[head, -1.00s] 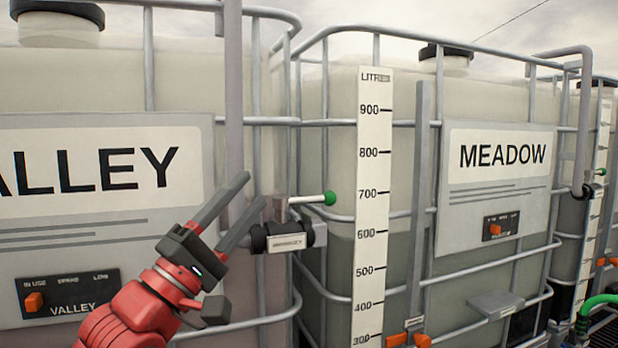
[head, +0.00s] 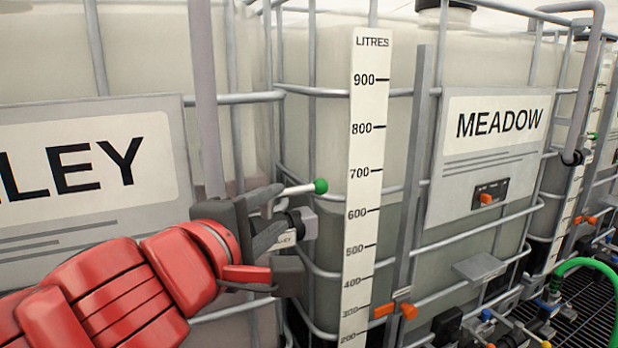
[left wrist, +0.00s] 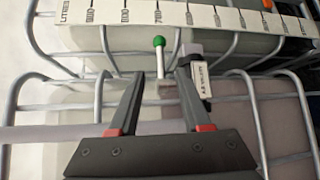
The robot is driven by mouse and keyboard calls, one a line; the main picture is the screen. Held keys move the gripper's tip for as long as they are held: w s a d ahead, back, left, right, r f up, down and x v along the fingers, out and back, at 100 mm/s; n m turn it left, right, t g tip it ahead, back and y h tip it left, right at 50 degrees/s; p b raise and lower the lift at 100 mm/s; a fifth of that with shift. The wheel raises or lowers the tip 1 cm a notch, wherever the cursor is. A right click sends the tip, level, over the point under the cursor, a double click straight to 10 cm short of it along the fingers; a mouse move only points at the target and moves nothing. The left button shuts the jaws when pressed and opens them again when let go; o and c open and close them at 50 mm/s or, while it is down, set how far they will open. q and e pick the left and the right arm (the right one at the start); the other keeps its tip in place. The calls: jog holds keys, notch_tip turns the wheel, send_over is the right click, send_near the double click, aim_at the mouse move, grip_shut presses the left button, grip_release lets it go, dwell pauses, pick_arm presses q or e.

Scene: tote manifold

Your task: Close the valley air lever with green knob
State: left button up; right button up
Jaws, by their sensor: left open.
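The valley air lever is a pale rod with a green knob (head: 320,186). In the head view it sticks out to the right from a valve beside the grey upright pipe (head: 206,110). My left gripper (head: 276,212) is open at the valve and covers part of its body and label. In the left wrist view the green knob (left wrist: 159,41) and its rod lie ahead, between the lines of my open fingers (left wrist: 159,75). The labelled valve body (left wrist: 196,75) is beside the right finger. I see no grip on the lever. My right gripper is not in view.
Caged tanks with the VALLEY sign (head: 85,165) and MEADOW sign (head: 495,140) stand close behind. A litre scale (head: 362,200) rises just right of the knob. Metal cage bars surround the valve. A green hose (head: 590,264) is at lower right.

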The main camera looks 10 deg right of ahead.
aim_at(308, 189)
pick_arm(q)
jog(key=p+x, duration=0.5)
jog(key=x, duration=0.2)
jog(key=shift+w+d+r+p, duration=0.2)
jog(key=shift+d+p, duration=0.1)
jog(key=shift+p, duration=0.1)
jog(key=shift+w+d+f+b, duration=0.4)
jog(key=shift+w+d+b, duration=0.1)
jog(key=shift+w, duration=0.1)
jog(key=shift+w+d+f+b, duration=0.4)
jog(key=shift+w+b, duration=0.1)
jog(key=shift+w, duration=0.15)
jog(key=shift+w+d+r+p, duration=0.1)
jog(key=shift+w+d+p, duration=0.25)
jog(key=shift+w+p, duration=0.2)
jog(key=shift+w+d+r+p, duration=0.1)
jog(key=shift+w+d+p, duration=0.2)
jog(key=shift+w+p, duration=0.2)
jog(key=shift+w, duration=0.2)
jog(key=shift+c, duration=0.3)
